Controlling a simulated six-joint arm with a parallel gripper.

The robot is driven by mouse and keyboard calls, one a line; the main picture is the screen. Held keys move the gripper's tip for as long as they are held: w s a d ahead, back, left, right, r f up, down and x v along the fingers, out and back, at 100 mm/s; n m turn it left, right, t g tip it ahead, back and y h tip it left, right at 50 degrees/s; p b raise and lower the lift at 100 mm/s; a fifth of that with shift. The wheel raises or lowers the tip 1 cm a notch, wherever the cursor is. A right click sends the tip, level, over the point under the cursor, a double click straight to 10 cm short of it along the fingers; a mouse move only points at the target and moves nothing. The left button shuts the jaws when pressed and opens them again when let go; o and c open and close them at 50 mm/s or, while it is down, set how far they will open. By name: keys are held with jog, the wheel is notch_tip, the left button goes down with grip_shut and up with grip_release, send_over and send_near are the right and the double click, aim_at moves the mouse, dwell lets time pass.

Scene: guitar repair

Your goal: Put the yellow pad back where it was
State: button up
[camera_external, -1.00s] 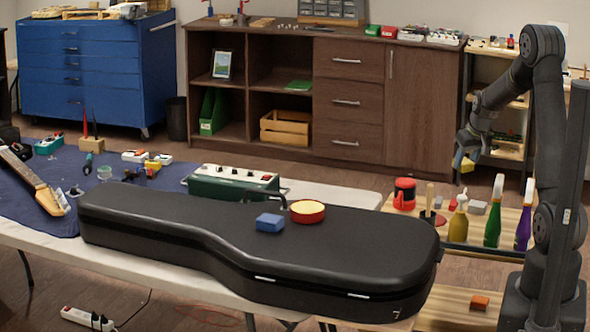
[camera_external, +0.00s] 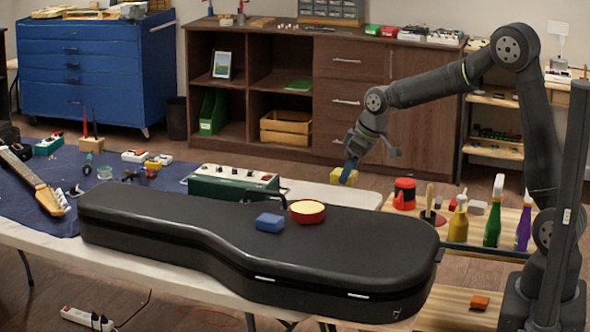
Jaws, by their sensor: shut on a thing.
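The yellow pad (camera_external: 338,176) is a small yellow block. My gripper (camera_external: 346,174) is shut on it and holds it in the air, past the far side of the black guitar case (camera_external: 340,239), near the back right part of the white table. One finger shows dark blue against the pad, and the other finger is hard to make out. On the case lid lie a blue pad (camera_external: 269,222) and a round red-rimmed yellow tin (camera_external: 307,211), close together.
A green amplifier box (camera_external: 233,184) stands behind the case, left of my gripper. A wooden side table at right holds a red container (camera_external: 404,193), spray bottles (camera_external: 493,220) and small blocks. An orange block (camera_external: 480,302) lies on the lower board. The case's right lid is clear.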

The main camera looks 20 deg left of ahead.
jog(key=s+a, duration=0.1)
jog(key=s, duration=0.3)
send_over(299, 236)
jog(key=d, duration=0.2)
jog(key=shift+n, duration=0.3)
jog(key=f, duration=0.6)
jog(key=shift+w+a+f, duration=0.15)
jog(key=shift+a+f, duration=0.05)
jog(key=shift+f, duration=2.1)
jog(key=shift+f, duration=0.2)
jog(key=o, duration=1)
jog(key=shift+o, duration=0.2)
jog(key=shift+r, duration=0.1)
jog(key=v, duration=1.2)
